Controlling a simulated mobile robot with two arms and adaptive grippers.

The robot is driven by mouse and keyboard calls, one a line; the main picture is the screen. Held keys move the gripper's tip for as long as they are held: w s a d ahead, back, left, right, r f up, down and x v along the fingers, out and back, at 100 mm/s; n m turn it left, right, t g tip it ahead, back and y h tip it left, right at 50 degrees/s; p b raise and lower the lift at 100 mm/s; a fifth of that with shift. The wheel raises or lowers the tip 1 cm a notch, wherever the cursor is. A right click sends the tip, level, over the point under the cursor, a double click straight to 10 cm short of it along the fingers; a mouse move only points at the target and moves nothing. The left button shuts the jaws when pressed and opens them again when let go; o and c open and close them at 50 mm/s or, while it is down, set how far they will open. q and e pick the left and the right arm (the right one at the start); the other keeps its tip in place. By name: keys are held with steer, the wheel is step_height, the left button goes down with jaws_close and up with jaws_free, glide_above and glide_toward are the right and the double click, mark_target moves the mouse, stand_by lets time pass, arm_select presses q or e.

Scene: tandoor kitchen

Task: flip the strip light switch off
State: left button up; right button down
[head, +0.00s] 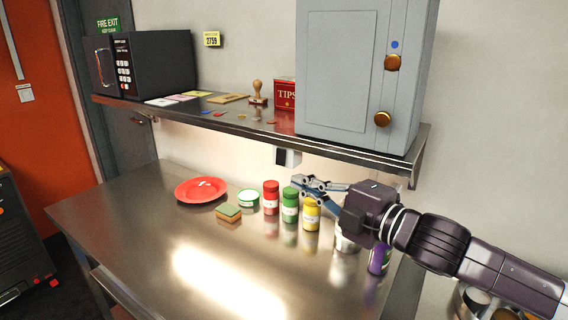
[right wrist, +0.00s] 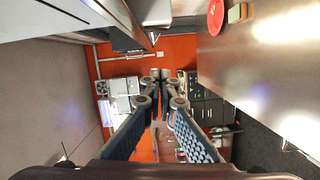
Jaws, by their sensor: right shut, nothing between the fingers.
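A small switch box (head: 288,157), white with a dark part, is on the wall under the steel shelf; I take it for the strip light switch. Its lever position is too small to tell. My right gripper (head: 298,182) is shut and empty, its fingers pointing left, just below the box in the head view and seemingly apart from it. In the right wrist view the fingertips (right wrist: 161,75) are together. My left gripper is not in view.
Red (head: 271,197), green (head: 290,204) and yellow (head: 311,214) jars stand on the counter (head: 130,240) below my gripper. A red plate (head: 201,190) and a sponge (head: 229,214) lie to the left. The shelf (head: 240,118) overhangs, carrying a grey cabinet (head: 345,70).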

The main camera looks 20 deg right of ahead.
mark_target(281, 157)
steer(key=w+p, duration=0.5)
steer(key=w, duration=0.5)
steer(key=shift+w+a+f, duration=0.15)
steer(key=shift+a+f, duration=0.15)
steer(key=shift+f, duration=0.15)
steer(key=shift+w+d+n, duration=0.2)
steer(key=shift+d+n, duration=0.05)
steer(key=shift+n, duration=0.35)
steer(key=shift+f, duration=0.1)
